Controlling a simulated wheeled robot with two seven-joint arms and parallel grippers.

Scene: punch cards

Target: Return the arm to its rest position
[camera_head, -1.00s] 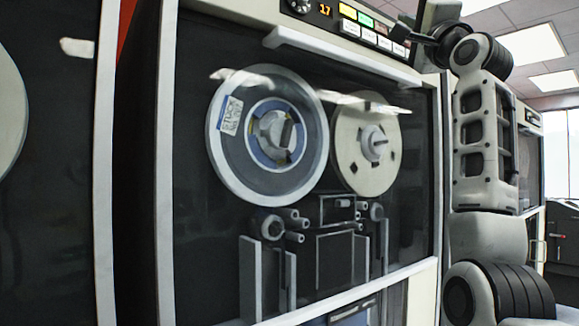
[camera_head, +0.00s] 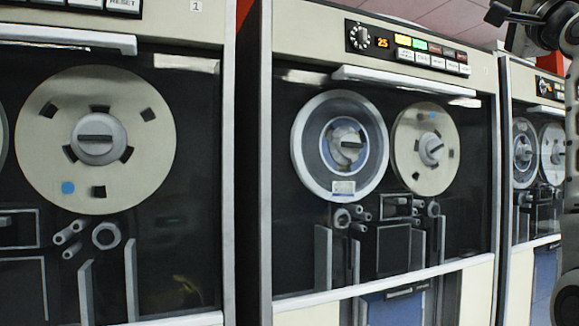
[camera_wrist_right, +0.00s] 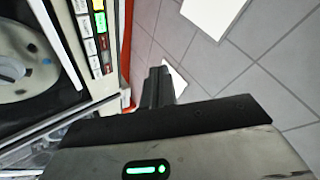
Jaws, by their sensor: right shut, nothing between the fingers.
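My right arm (camera_head: 572,170) is raised along the right edge of the head view, partly cut off by the frame. My right gripper (camera_head: 497,13) is at the top right, in front of the upper part of the tape cabinets. In the right wrist view the dark fingers of the gripper (camera_wrist_right: 158,86) are together, with nothing seen between them. They appear apart from the cabinet panel at the left of that view. My left arm and gripper are not in view.
A tape cabinet (camera_head: 385,285) with two reels and a display reading 25 stands mid-view. Another cabinet (camera_head: 120,20) is at the left, and a third (camera_head: 517,70) is partly behind my right arm. The wrist view shows a gray tiled surface (camera_wrist_right: 225,70) beyond the fingers.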

